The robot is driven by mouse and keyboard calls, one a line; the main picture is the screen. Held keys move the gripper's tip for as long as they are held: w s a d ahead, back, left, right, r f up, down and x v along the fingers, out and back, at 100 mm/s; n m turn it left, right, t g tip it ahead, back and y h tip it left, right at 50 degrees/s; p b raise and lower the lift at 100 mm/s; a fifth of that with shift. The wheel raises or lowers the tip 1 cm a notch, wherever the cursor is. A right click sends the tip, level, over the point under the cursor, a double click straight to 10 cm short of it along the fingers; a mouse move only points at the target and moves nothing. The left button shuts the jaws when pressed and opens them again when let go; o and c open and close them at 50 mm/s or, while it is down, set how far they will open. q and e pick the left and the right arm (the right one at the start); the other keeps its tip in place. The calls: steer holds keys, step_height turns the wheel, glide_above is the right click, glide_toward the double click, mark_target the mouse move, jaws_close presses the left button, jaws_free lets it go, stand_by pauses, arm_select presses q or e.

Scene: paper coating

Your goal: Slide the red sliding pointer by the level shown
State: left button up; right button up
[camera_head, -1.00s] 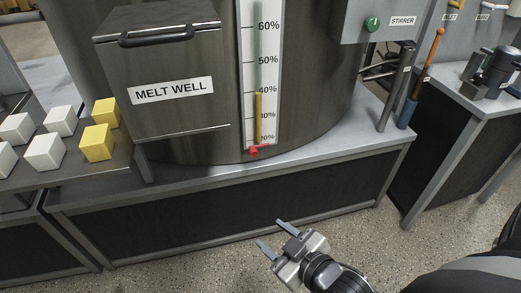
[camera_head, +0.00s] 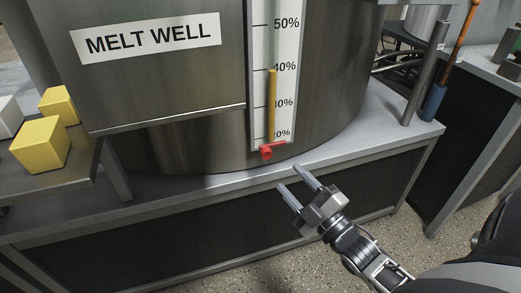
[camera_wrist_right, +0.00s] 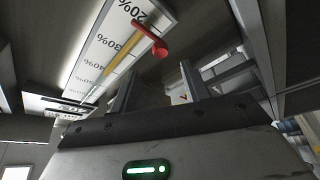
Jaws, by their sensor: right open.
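The red sliding pointer (camera_head: 267,152) sits at the bottom of the white level scale (camera_head: 259,100) on the tank, just below the 20% mark. The yellow level column (camera_head: 272,105) in the scale rises to about 40%. My right gripper (camera_head: 296,178) is open and empty, a little below and to the right of the pointer in the head view, apart from it. In the right wrist view the pointer (camera_wrist_right: 152,40) shows above and between the two fingers (camera_wrist_right: 155,85). My left gripper is not in view.
The melt well box (camera_head: 160,60) stands left of the scale. Yellow cubes (camera_head: 42,145) lie on a tray at the far left. A ledge (camera_head: 190,185) runs under the tank.

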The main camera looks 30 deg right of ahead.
mark_target(269, 156)
steer(key=b+x, duration=0.1)
steer(key=x, duration=1.1)
steer(key=shift+s, duration=0.1)
steer(key=shift+c, duration=0.4)
jaws_close()
